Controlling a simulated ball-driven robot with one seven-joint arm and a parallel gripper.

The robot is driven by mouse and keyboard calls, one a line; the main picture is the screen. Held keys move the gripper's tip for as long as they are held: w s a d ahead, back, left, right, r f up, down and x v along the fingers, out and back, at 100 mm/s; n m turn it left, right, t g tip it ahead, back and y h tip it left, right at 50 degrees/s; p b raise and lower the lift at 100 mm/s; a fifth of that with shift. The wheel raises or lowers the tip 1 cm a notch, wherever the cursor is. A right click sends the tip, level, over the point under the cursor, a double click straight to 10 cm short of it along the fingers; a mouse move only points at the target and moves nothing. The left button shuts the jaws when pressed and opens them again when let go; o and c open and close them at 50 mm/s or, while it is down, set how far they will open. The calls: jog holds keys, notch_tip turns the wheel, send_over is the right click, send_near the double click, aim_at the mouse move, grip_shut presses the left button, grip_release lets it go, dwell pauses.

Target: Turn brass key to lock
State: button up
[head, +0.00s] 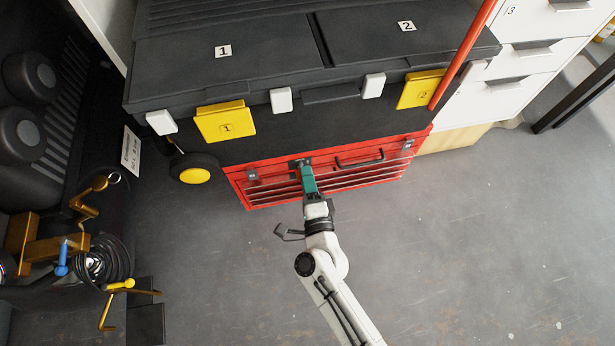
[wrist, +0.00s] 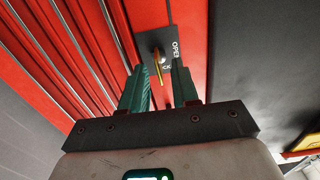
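The brass key (wrist: 158,72) sits in a dark lock plate (wrist: 154,44) on the red tool chest (head: 262,192). In the wrist view it appears as a thin gold piece, seen nearly edge-on. The plate reads "OPEN", with a second label partly hidden. My gripper (head: 307,172) is at the chest front in the head view, its teal fingers toward the lock. In the wrist view my gripper (wrist: 160,67) is open, with fingertips on either side of the key and visible gaps. The key is hidden in the head view.
A black storage box (head: 270,48) with yellow latches overhangs the red chest. A red pole (head: 463,55) and white drawers (head: 535,65) stand at the right. Brass hooks and a coiled cable (head: 98,262) are at the left. The grey floor (head: 480,230) is mostly clear.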

jog(key=p+v, duration=0.2)
jog(key=v, duration=0.8)
jog(key=shift+s, duration=0.25)
jog(key=shift+r, duration=0.15)
